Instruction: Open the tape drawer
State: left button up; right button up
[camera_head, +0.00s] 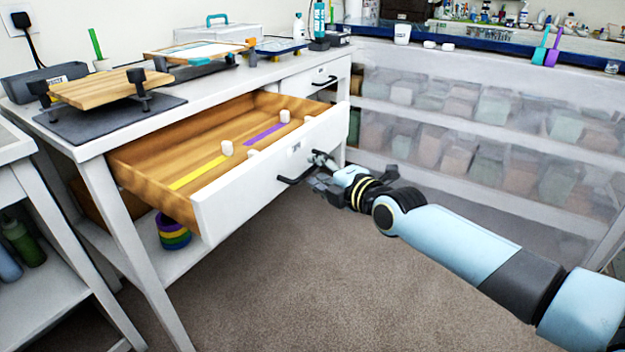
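The tape drawer (282,163) is pulled well out of the white workbench (125,133). It has a white front and a wooden inside. A yellow strip (198,173), a purple strip (264,134) and a few small white pieces (227,148) lie in it. The dark drawer handle (289,181) is on its front. My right gripper (318,172) is at the right end of the handle, close to the drawer front. Its fingers are small and partly merge with the handle, so I cannot tell whether they grip it. My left gripper is not in view.
A shut smaller drawer (318,78) is further right in the bench. Colored tape rolls (172,231) stand on the shelf below. Shelves with clear fronts (480,140) line the right. Open carpet (300,290) lies in front of the drawer.

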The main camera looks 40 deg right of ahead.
jog(key=shift+w+f+b, duration=0.2)
jog(key=shift+w+b, duration=0.15)
jog(key=shift+w, duration=0.95)
grip_shut()
